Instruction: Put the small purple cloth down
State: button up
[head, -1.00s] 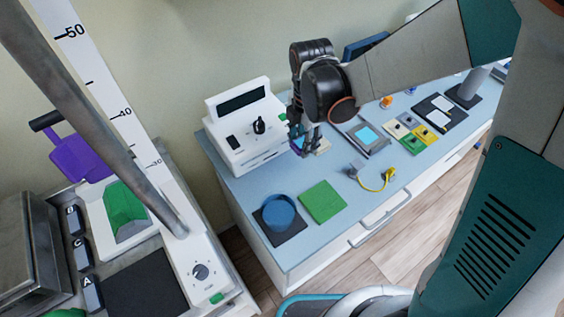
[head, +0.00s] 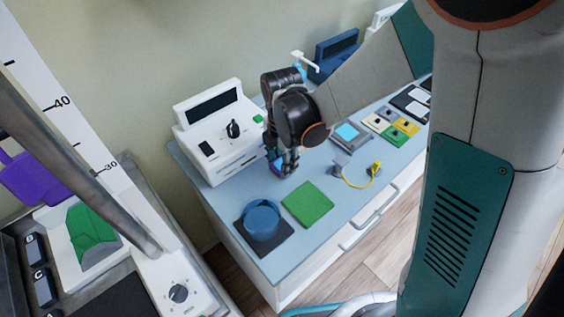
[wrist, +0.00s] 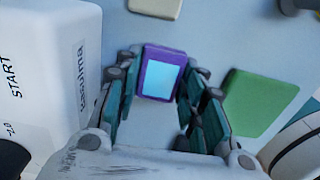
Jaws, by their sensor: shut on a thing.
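My gripper (head: 284,172) is shut on a small purple thing (head: 277,167) with a flat pale blue face. In the wrist view the purple thing (wrist: 147,94) sits between the fingertips (wrist: 158,88); it looks like a stiff rounded block rather than a loose cloth. My gripper is low over the light blue worktop (head: 237,194), beside the white machine and short of the green square. I cannot tell whether the purple thing touches the worktop.
The white machine (head: 220,135) stands close on the left. A green square (head: 307,204) and a blue round container (head: 261,220) lie towards the front. A yellow cable (head: 358,185) and a grey device with a cyan screen (head: 348,134) are to the right. Worktop between them is bare.

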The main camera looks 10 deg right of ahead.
jog(key=shift+f, duration=0.3)
jog(key=o, duration=0.9)
jog(key=shift+s, duration=0.1)
jog(key=shift+o, duration=1)
jog(key=shift+r, duration=0.1)
notch_tip(320, 180, up, 12)
jog(key=p, duration=0.4)
jog(key=shift+r, duration=0.25)
